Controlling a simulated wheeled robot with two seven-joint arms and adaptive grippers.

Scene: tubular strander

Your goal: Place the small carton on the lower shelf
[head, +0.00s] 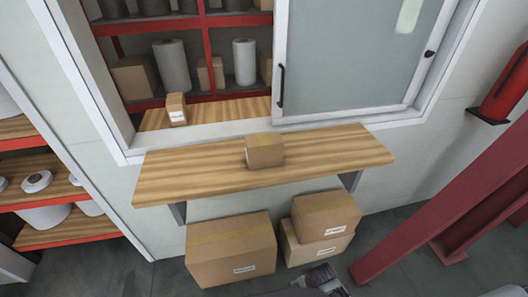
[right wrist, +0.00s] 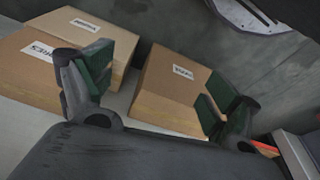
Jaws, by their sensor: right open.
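A small brown carton (head: 264,150) with a tape strip sits on the wooden shelf (head: 190,178) mounted below the window opening. A smaller carton (head: 176,108) with a white label stands on the wooden sill (head: 235,108) behind and above that shelf. My right gripper (head: 325,278) shows at the bottom edge of the head view, low in front of the floor cartons. In the right wrist view the right gripper (right wrist: 155,80) is open, with nothing between its green-padded fingers. My left gripper is not in view.
A large carton (head: 228,255) and two stacked cartons (head: 322,222) stand on the floor under the shelf; the stack also shows in the right wrist view (right wrist: 75,45). A sliding glass panel (head: 350,55) covers the window's right part. A red beam (head: 440,190) rises at right.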

